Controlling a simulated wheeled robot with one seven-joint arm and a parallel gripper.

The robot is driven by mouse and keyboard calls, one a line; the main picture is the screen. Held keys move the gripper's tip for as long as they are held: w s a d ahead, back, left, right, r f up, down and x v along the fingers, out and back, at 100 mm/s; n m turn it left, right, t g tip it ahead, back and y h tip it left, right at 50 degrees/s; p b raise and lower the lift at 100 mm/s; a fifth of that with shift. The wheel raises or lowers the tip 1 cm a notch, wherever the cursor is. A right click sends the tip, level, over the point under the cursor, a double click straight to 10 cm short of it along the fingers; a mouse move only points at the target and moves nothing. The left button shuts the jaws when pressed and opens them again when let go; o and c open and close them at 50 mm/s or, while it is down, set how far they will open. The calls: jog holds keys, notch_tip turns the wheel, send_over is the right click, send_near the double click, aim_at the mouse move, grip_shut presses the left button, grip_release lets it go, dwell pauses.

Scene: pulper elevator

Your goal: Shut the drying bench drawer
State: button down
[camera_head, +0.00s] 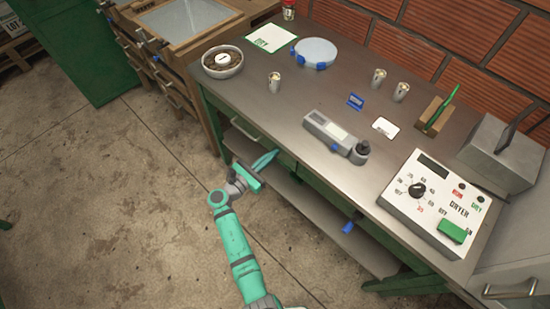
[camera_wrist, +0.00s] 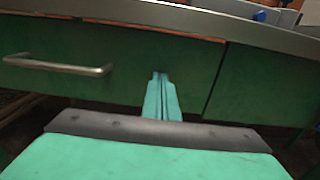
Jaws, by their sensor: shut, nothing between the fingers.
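The drying bench (camera_head: 300,120) has a grey metal top and a green front. The green drawer (camera_wrist: 120,70) sits under the top and carries a metal bar handle (camera_wrist: 55,65). The handle also shows in the head view (camera_head: 243,130), below the bench's front edge. A seam parts the drawer front from the green panel (camera_wrist: 260,85) on its right. My gripper (camera_head: 270,158) is shut and empty, pointing at the drawer front to the right of the handle. In the wrist view its fingertips (camera_wrist: 160,78) are close to the front; contact is unclear.
A dryer control box (camera_head: 435,200), a handheld meter (camera_head: 335,135), cups (camera_head: 378,78) and a bowl of beans (camera_head: 222,62) stand on the bench. A lower shelf (camera_head: 330,222) juts out below. The concrete floor (camera_head: 110,200) at left is clear.

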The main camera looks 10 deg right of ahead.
jog(key=shift+w+d+r, duration=0.1)
jog(key=shift+w+d, duration=0.1)
jog(key=shift+d, duration=0.15)
jog(key=shift+a, duration=0.1)
